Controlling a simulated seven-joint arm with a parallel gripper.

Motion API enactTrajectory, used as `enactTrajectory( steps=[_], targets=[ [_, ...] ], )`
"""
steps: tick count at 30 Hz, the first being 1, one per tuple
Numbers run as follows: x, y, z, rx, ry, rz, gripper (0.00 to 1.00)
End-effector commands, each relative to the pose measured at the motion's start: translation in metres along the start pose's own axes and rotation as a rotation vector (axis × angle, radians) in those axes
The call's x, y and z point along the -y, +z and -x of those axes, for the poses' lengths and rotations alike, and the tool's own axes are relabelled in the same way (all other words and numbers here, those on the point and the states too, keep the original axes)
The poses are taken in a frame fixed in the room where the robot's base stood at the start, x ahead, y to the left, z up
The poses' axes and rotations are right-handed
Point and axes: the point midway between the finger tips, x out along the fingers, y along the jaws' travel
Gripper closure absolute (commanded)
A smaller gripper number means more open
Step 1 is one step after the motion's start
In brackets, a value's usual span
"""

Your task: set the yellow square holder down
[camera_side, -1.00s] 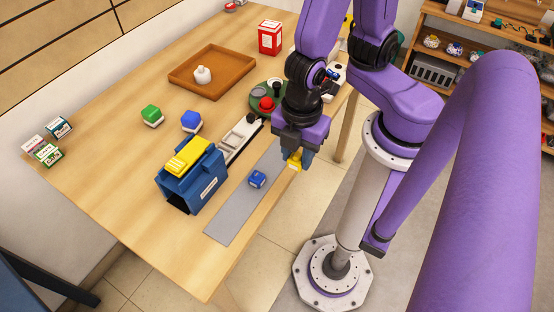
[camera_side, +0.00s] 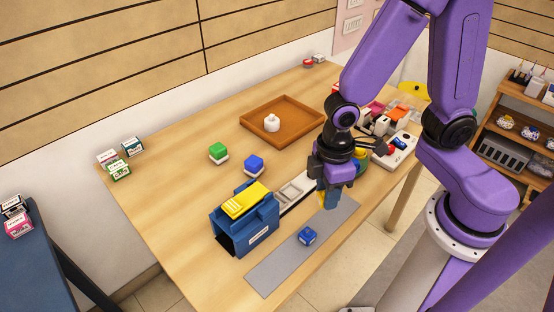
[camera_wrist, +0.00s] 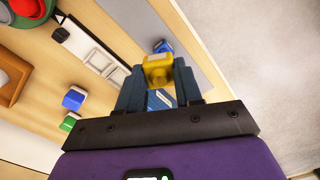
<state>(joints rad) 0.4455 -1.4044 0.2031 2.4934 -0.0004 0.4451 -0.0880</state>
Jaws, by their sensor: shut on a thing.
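The yellow square holder (camera_wrist: 158,70) is between the two fingertips of my gripper (camera_wrist: 157,82) in the wrist view. My gripper (camera_side: 330,190) is shut on it. I cannot tell whether the holder touches the surface.
A small blue box (camera_side: 307,236) lies on the mat. A larger blue container (camera_side: 262,225) with a yellow top (camera_side: 245,200) stands left of it. A green block (camera_side: 218,152), a blue block (camera_side: 254,163) and a brown tray (camera_side: 262,137) are farther back.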

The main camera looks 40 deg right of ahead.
Motion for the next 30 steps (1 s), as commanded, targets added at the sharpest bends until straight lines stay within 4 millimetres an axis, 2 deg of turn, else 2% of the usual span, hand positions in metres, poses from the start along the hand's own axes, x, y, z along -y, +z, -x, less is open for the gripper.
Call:
enactTrajectory(
  steps=[8,14,24,30],
  targets=[
    [-0.055,-0.006,0.0,-0.001,0.0,-0.309,0.94],
    [-0.094,-0.001,0.0,0.0,0.0,-0.526,0.94],
    [-0.153,0.022,-0.001,0.001,0.0,-0.879,0.94],
    [-0.173,0.034,-0.001,0.0,0.0,-1.007,0.94]
  ],
)
